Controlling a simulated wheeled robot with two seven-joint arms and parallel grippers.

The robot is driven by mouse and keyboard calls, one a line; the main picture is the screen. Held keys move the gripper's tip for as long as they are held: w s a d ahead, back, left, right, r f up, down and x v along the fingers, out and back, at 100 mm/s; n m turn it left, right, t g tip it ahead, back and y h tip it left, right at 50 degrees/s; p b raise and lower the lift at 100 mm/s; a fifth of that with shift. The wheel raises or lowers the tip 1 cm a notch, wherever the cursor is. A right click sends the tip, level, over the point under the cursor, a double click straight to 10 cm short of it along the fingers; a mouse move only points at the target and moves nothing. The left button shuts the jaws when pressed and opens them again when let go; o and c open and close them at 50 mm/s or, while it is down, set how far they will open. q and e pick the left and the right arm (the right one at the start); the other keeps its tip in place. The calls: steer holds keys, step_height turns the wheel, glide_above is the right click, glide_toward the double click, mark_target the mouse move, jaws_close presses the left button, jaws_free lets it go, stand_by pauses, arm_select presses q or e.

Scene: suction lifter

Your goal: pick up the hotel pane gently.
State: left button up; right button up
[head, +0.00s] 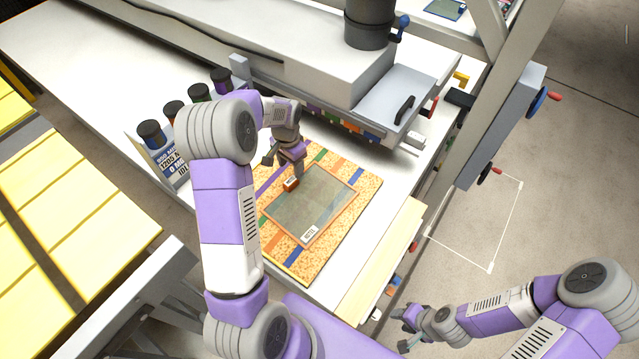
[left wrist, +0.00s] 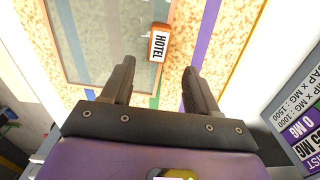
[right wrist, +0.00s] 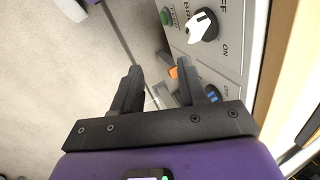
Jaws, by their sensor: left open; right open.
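The hotel pane (head: 318,200) is a greenish see-through sheet lying flat on a speckled tan board (head: 357,203) with coloured stripes. An orange tag reading HOTEL (left wrist: 159,42) sits at its edge; the tag (head: 291,184) also shows in the head view. The pane (left wrist: 110,40) fills the upper left of the left wrist view. My left gripper (head: 284,163) is open and empty, above the board by the tag, which shows just beyond the gap between its fingertips (left wrist: 160,68). My right gripper (head: 402,328) is open and empty, off the table's front right side.
Several dark-capped containers (head: 160,150) stand left of the board. A grey machine with a drawer-like plate (head: 405,95) stands behind it. A control panel with knobs (right wrist: 210,50) is close to my right gripper. Yellow slats (head: 60,215) lie at left.

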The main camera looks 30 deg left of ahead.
mark_target(291, 180)
arm_select(q)
steer(key=shift+s+f, duration=0.65)
steer(key=shift+f, duration=0.15)
step_height(291, 180, down, 5)
steer(key=shift+f+p, duration=0.2)
steer(key=shift+p, duration=0.4)
steer(key=shift+w, duration=0.1)
steer(key=shift+c, duration=0.2)
steer(key=shift+w, duration=0.1)
jaws_close()
